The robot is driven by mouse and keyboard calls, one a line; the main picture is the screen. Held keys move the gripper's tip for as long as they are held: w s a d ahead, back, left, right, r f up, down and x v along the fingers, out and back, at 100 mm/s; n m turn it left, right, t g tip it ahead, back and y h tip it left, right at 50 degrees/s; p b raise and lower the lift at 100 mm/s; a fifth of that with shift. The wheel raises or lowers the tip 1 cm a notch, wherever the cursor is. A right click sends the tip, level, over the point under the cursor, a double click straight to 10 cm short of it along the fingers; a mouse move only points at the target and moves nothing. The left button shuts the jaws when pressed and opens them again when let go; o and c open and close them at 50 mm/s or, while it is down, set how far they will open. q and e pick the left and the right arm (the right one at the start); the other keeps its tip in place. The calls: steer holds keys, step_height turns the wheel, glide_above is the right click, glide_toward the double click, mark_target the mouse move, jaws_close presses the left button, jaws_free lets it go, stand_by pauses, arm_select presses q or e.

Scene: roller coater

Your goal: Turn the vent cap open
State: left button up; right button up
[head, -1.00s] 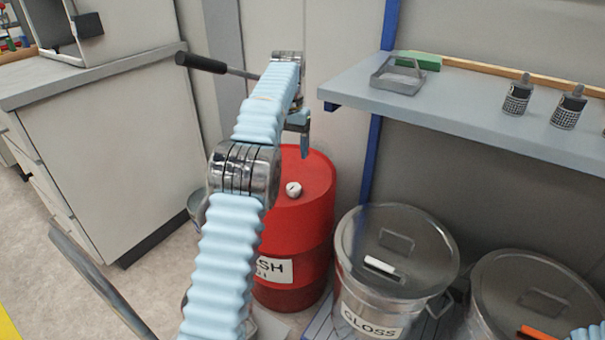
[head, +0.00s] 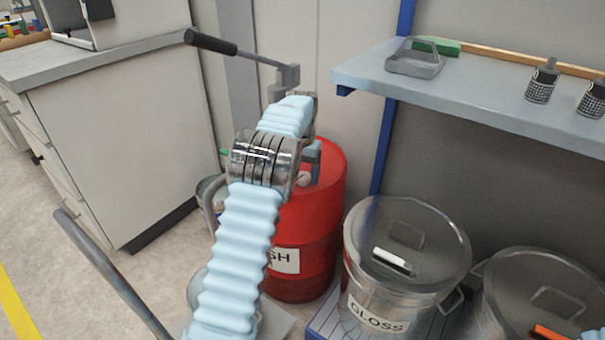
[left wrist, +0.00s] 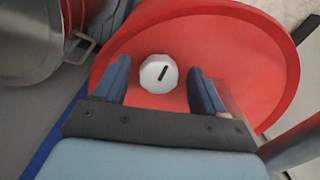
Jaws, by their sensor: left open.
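The vent cap (left wrist: 158,73) is a small white round knob with a dark slot mark, on top of the red drum (head: 318,225). In the left wrist view the slot runs at a slant. In the head view the cap (head: 303,179) shows only partly beside my left arm. My left gripper (left wrist: 160,67) is open above the drum top (left wrist: 250,60). Its two blue fingers stand on either side of the cap, with a visible gap to each. Their height over the cap is hard to tell. My right gripper is not in view.
A crank handle (head: 212,42) sticks out behind my left arm. Lidded metal pails, one marked GLOSS (head: 380,318), stand to the drum's right. A shelf (head: 470,105) with bottles and a tray overhangs at the upper right. A grey cabinet (head: 120,150) stands at left.

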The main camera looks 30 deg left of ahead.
arm_select(q)
steer(key=c, duration=1.1)
steer(key=shift+o, duration=0.2)
